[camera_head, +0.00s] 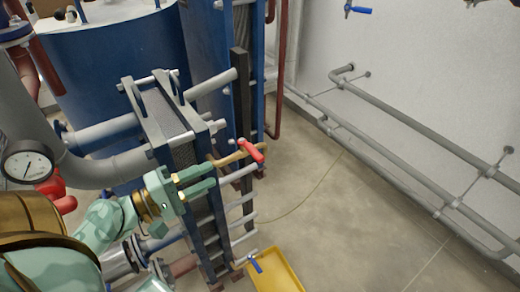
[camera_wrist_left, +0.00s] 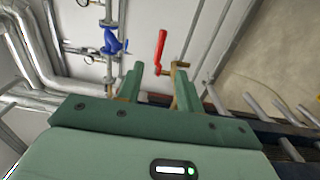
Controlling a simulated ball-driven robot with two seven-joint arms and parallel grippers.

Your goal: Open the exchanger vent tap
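The vent tap has a red lever handle (camera_head: 251,150) on a brass pipe (camera_head: 228,158) at the top of the blue plate exchanger (camera_head: 135,95). In the wrist view the red handle (camera_wrist_left: 160,48) stands beyond the fingertips, with its brass body (camera_wrist_left: 179,68) near the right finger. My left gripper (camera_head: 212,177) is open and empty, just left of and below the tap in the head view. Its two green fingers are apart in the wrist view (camera_wrist_left: 160,80). No contact with the handle shows. My right gripper is not in view.
A blue-handled tap (camera_head: 256,263) sits low on the exchanger above a yellow tray (camera_head: 279,272). A pressure gauge (camera_head: 28,165) and grey pipes are at the left. Wall pipes (camera_head: 420,150) run along the right. Open floor (camera_head: 350,225) lies between.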

